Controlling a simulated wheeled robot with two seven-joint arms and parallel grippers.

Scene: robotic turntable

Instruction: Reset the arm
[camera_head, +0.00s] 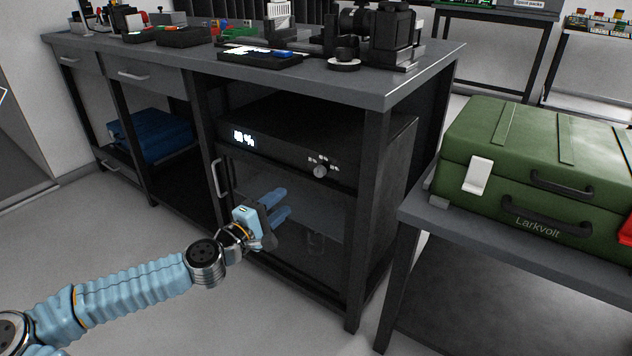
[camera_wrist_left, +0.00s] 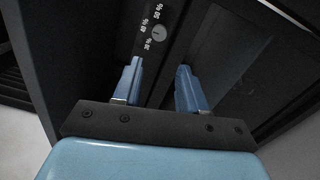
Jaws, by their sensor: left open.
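My left arm comes in from the lower left in the head view. Its blue left gripper (camera_head: 281,205) is in front of the glass door of the black cabinet unit (camera_head: 262,152) under the workbench. The two fingers are apart with nothing between them. In the left wrist view the same gripper (camera_wrist_left: 157,90) shows both blue fingers spread, with the unit's dial (camera_wrist_left: 159,34) and percent marks just beyond them. I cannot tell whether the fingertips touch the door. My right gripper is not in view.
The dark workbench (camera_head: 290,82) carries trays and equipment. The unit's door handle (camera_head: 217,178) is left of the gripper. A green case (camera_head: 520,150) lies on a table at the right. A blue case (camera_head: 152,137) sits on the lower shelf. Floor at the lower left is clear.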

